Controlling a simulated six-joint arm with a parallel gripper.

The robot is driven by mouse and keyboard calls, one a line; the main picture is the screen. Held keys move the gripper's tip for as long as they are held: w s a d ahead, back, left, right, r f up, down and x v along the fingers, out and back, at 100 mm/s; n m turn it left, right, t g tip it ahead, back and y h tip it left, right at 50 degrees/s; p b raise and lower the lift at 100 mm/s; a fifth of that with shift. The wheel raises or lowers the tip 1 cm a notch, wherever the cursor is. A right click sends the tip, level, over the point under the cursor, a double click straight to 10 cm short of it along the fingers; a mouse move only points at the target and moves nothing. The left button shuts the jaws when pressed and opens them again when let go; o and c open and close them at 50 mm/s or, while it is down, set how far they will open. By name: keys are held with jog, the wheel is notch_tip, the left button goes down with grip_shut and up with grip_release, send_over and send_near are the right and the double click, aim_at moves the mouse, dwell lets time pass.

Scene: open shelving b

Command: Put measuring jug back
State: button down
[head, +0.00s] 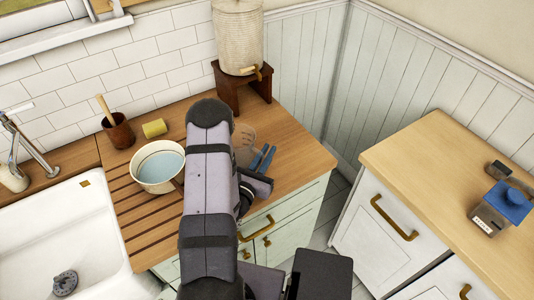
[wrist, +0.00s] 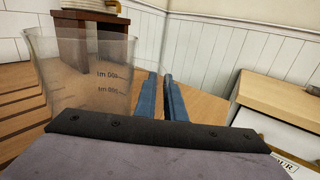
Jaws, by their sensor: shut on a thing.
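The clear measuring jug (head: 244,143) shows at the right part of the wooden counter in the head view, partly hidden behind my arm. In the wrist view the jug (wrist: 88,72) fills the left side, upright, with dark volume marks on its wall. My gripper (head: 264,157) has two blue fingers close together just right of the jug. In the wrist view my gripper (wrist: 161,88) shows a narrow gap between the fingers. It is shut on the jug, but the part gripped is not clearly visible. I cannot tell whether the jug's base touches the counter.
A pot of bluish water (head: 158,168) stands on the grooved drainer left of my arm. A brown cup (head: 118,132) with a wooden handle and a yellow sponge (head: 154,128) are behind it. A dispenser (head: 238,38) stands on a wooden stand (head: 240,90). A gap separates the right cabinet (head: 420,150).

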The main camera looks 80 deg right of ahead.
jog(key=shift+f, duration=0.3)
jog(key=shift+f, duration=0.15)
jog(key=c, duration=1.8)
grip_release()
jog(key=shift+c, duration=0.2)
